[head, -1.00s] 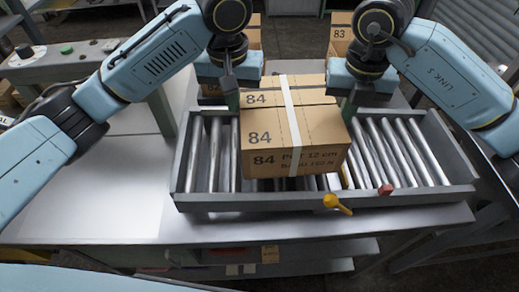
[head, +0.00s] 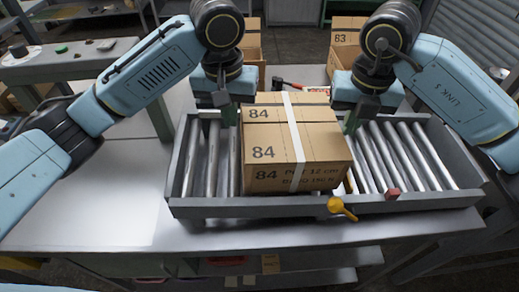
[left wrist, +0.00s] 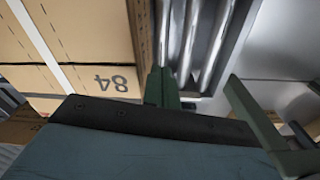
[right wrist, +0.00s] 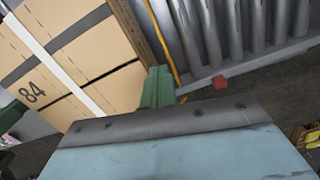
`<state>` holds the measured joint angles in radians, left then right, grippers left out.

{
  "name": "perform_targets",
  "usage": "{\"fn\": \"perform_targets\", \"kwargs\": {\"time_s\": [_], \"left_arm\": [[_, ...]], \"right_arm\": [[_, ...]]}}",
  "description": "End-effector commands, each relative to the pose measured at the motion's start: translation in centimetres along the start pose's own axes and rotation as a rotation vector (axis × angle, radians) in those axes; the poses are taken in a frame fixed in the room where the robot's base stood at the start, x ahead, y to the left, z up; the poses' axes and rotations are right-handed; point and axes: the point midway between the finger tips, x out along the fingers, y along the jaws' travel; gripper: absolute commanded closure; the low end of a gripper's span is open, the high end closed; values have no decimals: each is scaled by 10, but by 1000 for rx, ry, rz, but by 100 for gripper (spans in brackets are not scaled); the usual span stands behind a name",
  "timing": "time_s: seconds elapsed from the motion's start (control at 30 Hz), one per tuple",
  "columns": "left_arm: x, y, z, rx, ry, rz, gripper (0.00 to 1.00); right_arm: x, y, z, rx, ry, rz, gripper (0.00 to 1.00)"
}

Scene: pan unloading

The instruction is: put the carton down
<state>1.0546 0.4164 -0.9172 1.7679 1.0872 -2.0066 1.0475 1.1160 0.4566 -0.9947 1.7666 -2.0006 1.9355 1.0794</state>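The brown carton (head: 285,140) marked 84, with a white tape strip, is upright over the roller tray (head: 210,207). Its base is low, behind the tray's front rail; I cannot tell whether it touches the rollers. My left gripper (head: 229,115) has its green fingers together at the carton's left side, also in the left wrist view (left wrist: 162,88). My right gripper (head: 350,120) has its green fingers together at the right side, also in the right wrist view (right wrist: 157,88). The carton is between the two grippers, not between one gripper's fingers.
A yellow lever (head: 342,208) and a red block (head: 393,194) are on the tray's front rail. Bare rollers (head: 410,150) show right of the carton. The metal table (head: 110,200) is clear at left. Another carton (head: 345,40) marked 83 stands behind.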

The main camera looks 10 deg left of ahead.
Motion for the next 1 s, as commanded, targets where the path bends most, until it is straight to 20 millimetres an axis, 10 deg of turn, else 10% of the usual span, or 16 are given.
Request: {"fn": "perform_targets", "kwargs": {"time_s": [0.17, 0.73, 1.0], "left_arm": [[1, -11, 3, 1, -7, -8, 78], [2, -13, 2, -3, -8, -12, 78], [2, -13, 2, -4, -8, -12, 44]], "right_arm": [[-1, -11, 0, 2, -5, -4, 100], [0, -13, 0, 5, -4, -9, 78], [0, -14, 0, 6, -4, -10, 78]]}}
